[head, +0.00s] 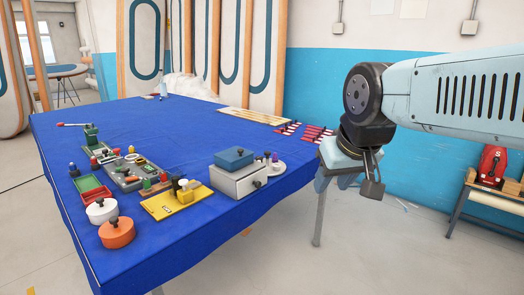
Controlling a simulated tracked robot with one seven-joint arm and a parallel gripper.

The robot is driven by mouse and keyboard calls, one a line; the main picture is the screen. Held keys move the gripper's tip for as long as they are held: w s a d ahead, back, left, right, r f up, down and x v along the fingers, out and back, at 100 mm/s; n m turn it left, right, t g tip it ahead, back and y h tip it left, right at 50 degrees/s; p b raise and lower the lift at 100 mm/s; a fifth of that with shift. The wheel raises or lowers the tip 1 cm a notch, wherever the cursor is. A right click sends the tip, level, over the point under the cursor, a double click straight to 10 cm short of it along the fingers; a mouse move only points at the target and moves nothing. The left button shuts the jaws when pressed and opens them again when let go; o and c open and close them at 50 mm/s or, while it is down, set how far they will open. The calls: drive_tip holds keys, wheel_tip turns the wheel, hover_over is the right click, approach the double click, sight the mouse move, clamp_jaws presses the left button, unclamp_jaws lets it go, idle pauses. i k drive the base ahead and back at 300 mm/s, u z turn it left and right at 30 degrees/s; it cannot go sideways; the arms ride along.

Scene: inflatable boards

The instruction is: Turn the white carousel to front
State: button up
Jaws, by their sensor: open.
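The white carousel (277,169) appears to be the round white disc near the table's right edge. It carries small upright pieces, one of them purple and one dark orange. A white box with a blue box on top partly hides its left side. My gripper (372,180) hangs to the right of the carousel, apart from it and beyond the table's right edge. It is open, with nothing seen between its fingers. Which way the carousel faces cannot be told.
The white box (236,183) has a black knob. A yellow board (167,204), a white lidded pot (102,211), an orange pot (117,233) and a green-grey tray (128,172) stand to the left. Red-handled tools (305,131) lie behind the carousel. The blue table's middle (190,125) is clear.

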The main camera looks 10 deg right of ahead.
sight(267, 162)
drive_tip(key=z, duration=0.1)
drive_tip(key=i, duration=1)
drive_tip(key=u, duration=0.1)
